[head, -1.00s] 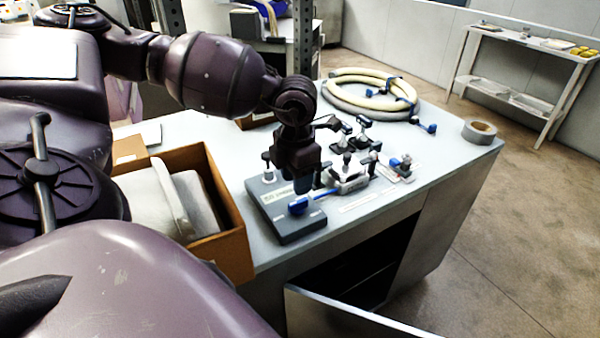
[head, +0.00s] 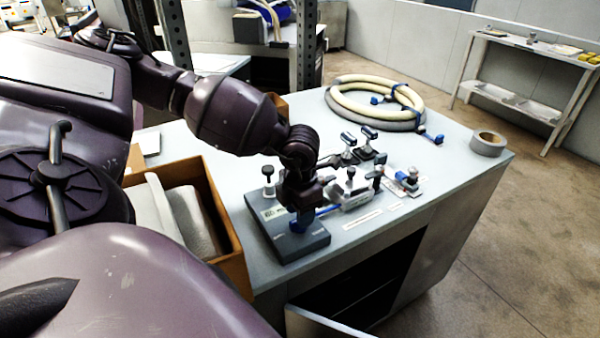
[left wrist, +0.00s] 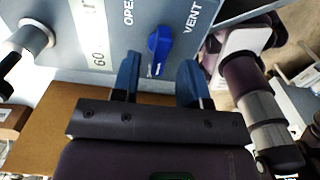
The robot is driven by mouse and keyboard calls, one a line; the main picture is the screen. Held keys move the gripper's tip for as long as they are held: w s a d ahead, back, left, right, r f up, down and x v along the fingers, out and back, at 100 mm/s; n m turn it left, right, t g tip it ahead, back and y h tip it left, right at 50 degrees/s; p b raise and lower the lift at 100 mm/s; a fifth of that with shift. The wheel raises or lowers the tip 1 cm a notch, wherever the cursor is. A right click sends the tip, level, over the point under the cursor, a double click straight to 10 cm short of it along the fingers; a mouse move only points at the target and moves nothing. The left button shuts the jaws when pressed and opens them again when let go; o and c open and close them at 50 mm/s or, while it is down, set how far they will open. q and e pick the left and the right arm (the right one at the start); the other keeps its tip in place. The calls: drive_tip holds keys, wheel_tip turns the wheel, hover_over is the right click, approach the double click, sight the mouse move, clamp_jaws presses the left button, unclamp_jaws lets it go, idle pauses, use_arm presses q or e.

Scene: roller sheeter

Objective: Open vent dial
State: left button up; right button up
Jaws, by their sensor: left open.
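The vent dial (left wrist: 160,43) is a blue knob on a grey panel (left wrist: 110,35) with the printed words OPEN and VENT beside it, in the left wrist view. My left gripper (left wrist: 158,80) is open with nothing between its blue fingers. In that view the dial lies just beyond the fingertips, between their lines; I cannot tell whether they touch it. In the head view the left gripper (head: 300,205) is over the grey control block (head: 300,245) on the bench and hides part of it. My right gripper is not in view.
Metal clamps (head: 362,145) stand right of the block. A coiled hose (head: 345,112) and a tape roll (head: 488,142) lie farther back on the bench (head: 440,165). An open cardboard box (head: 232,255) is left of the block. An open cabinet door (head: 315,325) is below.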

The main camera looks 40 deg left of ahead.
use_arm(q)
drive_tip(key=shift+f, duration=1.25)
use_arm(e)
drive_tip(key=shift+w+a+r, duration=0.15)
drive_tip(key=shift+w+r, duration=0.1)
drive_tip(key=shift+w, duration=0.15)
use_arm(q)
clamp_jaws()
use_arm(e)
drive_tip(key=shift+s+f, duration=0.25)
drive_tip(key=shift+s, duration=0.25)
